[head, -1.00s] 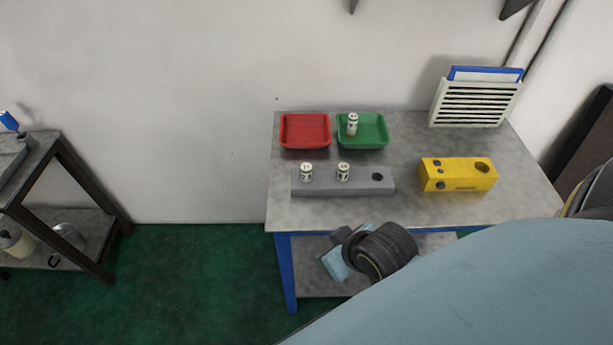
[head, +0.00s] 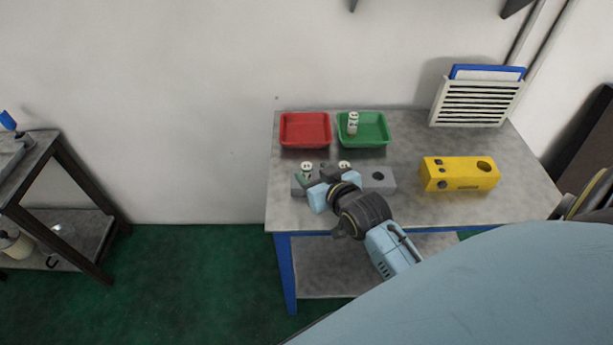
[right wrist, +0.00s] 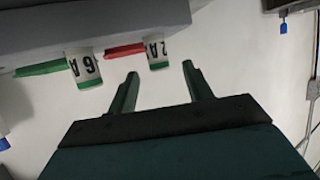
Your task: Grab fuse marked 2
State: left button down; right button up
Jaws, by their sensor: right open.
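The fuse marked 2A (right wrist: 157,52) is white with a green band. It stands in the grey block (head: 378,188), and I take it as the left fuse (head: 306,168) in the head view. A fuse marked 6A (right wrist: 85,68) stands beside it in the block's middle place. My right gripper (head: 318,178) is at the block's front side. In the right wrist view its two fingers (right wrist: 160,88) are open and empty, with the 2A fuse between their lines, just beyond the tips. My left gripper is not in view.
A red tray (head: 305,145) is empty at the back left. A green tray (head: 376,144) holds another fuse (head: 352,123). A yellow block (head: 458,172) stands at right, with a slatted rack (head: 474,103) behind. The grey block's right hole is empty.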

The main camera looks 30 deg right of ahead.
aim_at(303, 166)
jog(key=x, duration=0.2)
jog(key=b+x, duration=0.1)
jog(key=x, duration=0.4)
jog(key=shift+s+f, duration=0.2)
jog(key=shift+f, duration=0.1)
jog(key=c, duration=1.1)
